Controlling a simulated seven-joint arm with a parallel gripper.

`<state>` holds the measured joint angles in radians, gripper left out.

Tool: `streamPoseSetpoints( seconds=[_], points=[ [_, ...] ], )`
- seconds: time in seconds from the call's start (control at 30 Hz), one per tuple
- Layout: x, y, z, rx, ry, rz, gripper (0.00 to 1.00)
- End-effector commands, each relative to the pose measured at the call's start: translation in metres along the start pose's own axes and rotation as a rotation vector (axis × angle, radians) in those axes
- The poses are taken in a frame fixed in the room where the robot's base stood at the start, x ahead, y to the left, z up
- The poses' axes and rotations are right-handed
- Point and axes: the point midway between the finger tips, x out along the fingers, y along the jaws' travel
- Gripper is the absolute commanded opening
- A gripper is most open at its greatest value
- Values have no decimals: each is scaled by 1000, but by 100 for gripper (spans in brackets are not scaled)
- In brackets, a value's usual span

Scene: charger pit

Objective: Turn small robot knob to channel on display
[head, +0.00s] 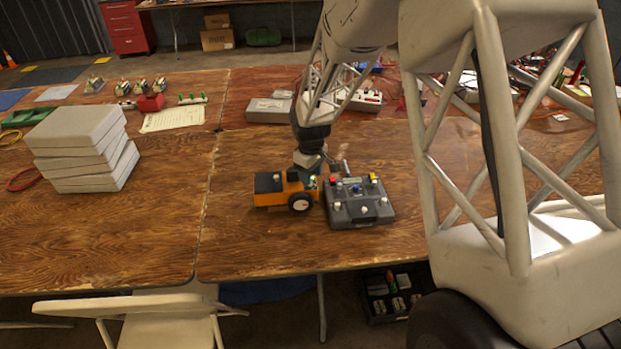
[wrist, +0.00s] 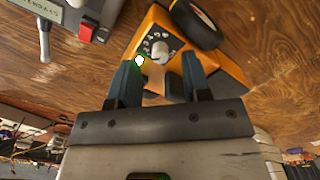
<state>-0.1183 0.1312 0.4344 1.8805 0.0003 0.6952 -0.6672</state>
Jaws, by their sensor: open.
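A small orange robot (head: 284,190) with black wheels sits on the wooden table in the head view. A grey control box (head: 358,204) with a display stands just right of the robot. In the wrist view only a corner of its display (wrist: 45,9) shows, with characters too cut off to read surely. My gripper (wrist: 160,75) is open above the orange robot, with its fingertips on either side near the knob. I cannot tell whether they touch the robot.
A stack of grey boxes (head: 82,150) stands at the left. Papers (head: 174,118) and small devices lie along the back. The table (head: 140,240) is clear in front and left of the robot. A white chair (head: 140,308) stands at the front edge.

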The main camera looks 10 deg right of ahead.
Motion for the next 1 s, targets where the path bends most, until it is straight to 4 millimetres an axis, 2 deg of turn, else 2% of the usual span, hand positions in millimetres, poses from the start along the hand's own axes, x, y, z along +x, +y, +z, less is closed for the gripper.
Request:
streamPoseSetpoints(
  seconds=[0.2, 0.4, 0.57, 1.0],
  points=[
    [-30, 0, 0, 0, 2, 1, 44],
    [-48, 0, 0, 0, 0, 0, 44],
    [-54, 0, 0, 0, 1, 0, 44],
    [-55, 0, 0, 0, 0, 0, 44]
  ],
)
